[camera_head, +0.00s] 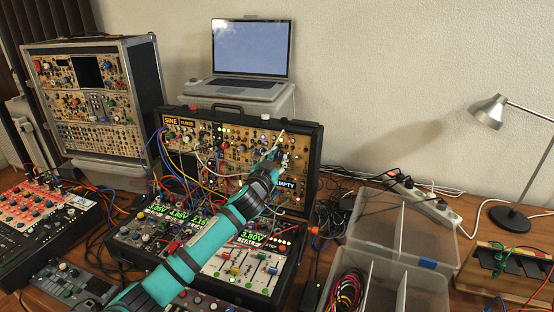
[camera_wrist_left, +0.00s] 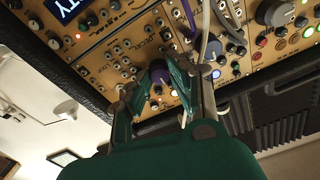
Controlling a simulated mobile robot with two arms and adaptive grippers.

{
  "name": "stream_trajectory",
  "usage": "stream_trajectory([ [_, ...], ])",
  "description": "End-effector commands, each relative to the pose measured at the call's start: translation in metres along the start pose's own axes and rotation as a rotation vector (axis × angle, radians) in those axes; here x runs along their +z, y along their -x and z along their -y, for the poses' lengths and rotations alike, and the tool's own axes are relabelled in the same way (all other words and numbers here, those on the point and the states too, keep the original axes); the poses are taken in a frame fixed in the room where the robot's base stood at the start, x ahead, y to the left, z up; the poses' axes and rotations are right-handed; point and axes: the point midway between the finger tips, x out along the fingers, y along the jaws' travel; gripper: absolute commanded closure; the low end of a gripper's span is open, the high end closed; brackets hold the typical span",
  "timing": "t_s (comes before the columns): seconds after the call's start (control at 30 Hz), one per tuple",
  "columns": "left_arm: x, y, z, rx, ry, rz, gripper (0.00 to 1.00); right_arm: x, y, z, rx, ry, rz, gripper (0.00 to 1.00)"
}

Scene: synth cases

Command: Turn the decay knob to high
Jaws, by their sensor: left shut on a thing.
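The synth case (camera_head: 312,138) stands open, with knobs and patch cables on its upright tan panel. My right gripper is not in view.
Patch cables (camera_head: 200,165) hang over the panel left of my gripper, and a grey cable (camera_wrist_left: 207,35) runs close to the fingers. A laptop (camera_head: 250,50) stands behind the case. A clear divided box (camera_head: 400,285) and a lamp (camera_head: 490,110) are at right.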

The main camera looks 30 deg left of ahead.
Motion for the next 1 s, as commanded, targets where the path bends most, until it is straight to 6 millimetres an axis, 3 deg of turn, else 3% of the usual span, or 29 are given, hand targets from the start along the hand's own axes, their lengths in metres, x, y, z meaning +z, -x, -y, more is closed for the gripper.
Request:
stream_trajectory([
  [0.47, -0.001, 0.000, 0.000, 0.007, -0.069, -0.001, 1.00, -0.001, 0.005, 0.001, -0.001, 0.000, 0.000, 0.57],
  [1.0, -0.002, 0.000, 0.001, 0.053, -0.518, -0.015, 1.00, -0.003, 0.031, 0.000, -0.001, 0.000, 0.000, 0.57],
])
